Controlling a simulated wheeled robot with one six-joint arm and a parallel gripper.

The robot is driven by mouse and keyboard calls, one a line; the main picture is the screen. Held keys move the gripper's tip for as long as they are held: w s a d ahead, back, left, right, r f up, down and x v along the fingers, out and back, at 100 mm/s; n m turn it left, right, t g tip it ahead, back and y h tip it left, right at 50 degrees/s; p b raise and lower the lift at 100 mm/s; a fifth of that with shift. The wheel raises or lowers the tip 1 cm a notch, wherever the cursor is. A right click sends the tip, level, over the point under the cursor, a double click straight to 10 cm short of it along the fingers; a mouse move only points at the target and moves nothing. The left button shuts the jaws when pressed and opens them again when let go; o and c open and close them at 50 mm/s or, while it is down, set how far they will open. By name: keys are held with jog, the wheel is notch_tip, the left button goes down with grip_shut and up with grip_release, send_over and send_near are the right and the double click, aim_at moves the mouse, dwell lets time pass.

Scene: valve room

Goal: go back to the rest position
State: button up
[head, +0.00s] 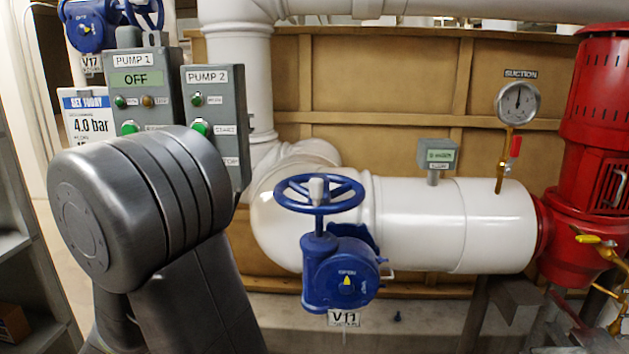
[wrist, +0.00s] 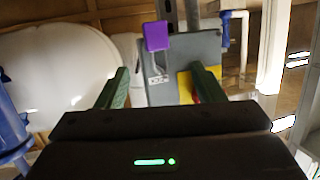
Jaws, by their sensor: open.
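My gripper (wrist: 160,70) shows in the wrist view with its two green fingers apart and nothing between them. Beyond the fingers is a grey box (wrist: 212,50) with a purple piece (wrist: 156,36) and a yellow patch (wrist: 187,86) on it. I cannot tell how far the box is from the fingertips. In the head view my arm rises at the left, in front of the pump panels, and my gripper is hidden there.
The PUMP 1 box (head: 140,79), reading OFF, and the PUMP 2 box (head: 208,78) stand partly behind my arm. Right of it are blue valve V11 (head: 340,270), a white pipe (head: 430,225), the suction gauge (head: 518,102) and a red pump (head: 597,110). A shelf (head: 15,245) is at left.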

jog(key=x, duration=0.7)
jog(key=r+b+x, duration=0.1)
jog(key=x, duration=0.2)
jog(key=shift+w+f, duration=0.1)
jog(key=shift+w, duration=0.3)
jog(key=s, duration=0.4)
jog(key=shift+a+r+b, duration=0.1)
jog(key=shift+r+b, duration=0.15)
jog(key=shift+b, duration=0.1)
